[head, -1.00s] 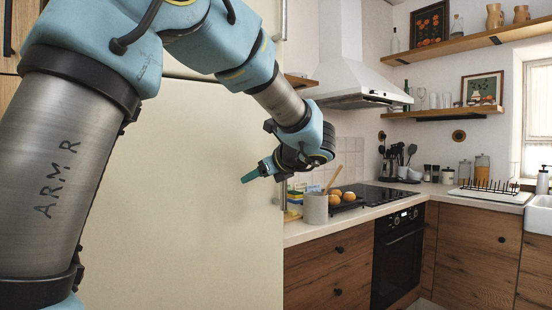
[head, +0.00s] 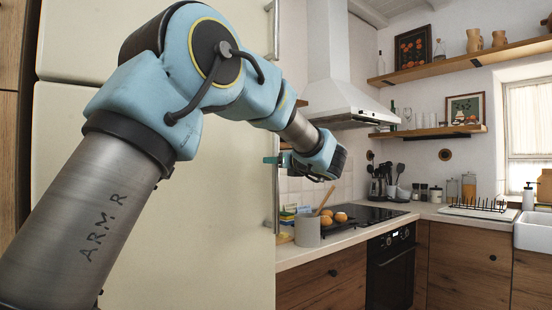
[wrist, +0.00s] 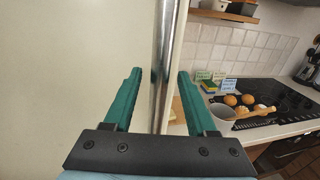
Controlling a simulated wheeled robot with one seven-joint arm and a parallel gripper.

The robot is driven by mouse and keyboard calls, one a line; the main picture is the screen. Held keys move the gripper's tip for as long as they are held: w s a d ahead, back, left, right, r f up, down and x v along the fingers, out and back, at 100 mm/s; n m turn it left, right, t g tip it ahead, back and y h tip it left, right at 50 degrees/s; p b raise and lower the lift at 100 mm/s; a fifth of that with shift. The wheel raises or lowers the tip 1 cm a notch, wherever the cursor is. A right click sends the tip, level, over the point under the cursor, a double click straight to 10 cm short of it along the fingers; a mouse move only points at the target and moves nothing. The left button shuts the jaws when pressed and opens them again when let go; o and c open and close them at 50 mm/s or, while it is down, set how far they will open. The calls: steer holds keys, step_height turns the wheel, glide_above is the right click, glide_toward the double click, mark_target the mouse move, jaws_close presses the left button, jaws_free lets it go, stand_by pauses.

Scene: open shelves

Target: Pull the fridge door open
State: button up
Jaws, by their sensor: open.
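The cream fridge door (head: 190,240) stands shut at the left of the head view and fills the left of the wrist view (wrist: 60,80). Its vertical metal handle (head: 276,190) runs along the door's right edge. In the wrist view the handle (wrist: 164,60) passes between the two green fingers of my gripper (wrist: 155,90). The fingers are open, with a gap on each side of the bar. In the head view my gripper (head: 272,160) is at the handle, and my wrist hides part of it.
An oven (head: 391,268) is below. A range hood (head: 345,100) hangs above, near my wrist.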

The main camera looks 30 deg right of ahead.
steer(key=shift+w, duration=0.5)
jaws_close()
stand_by(1.2)
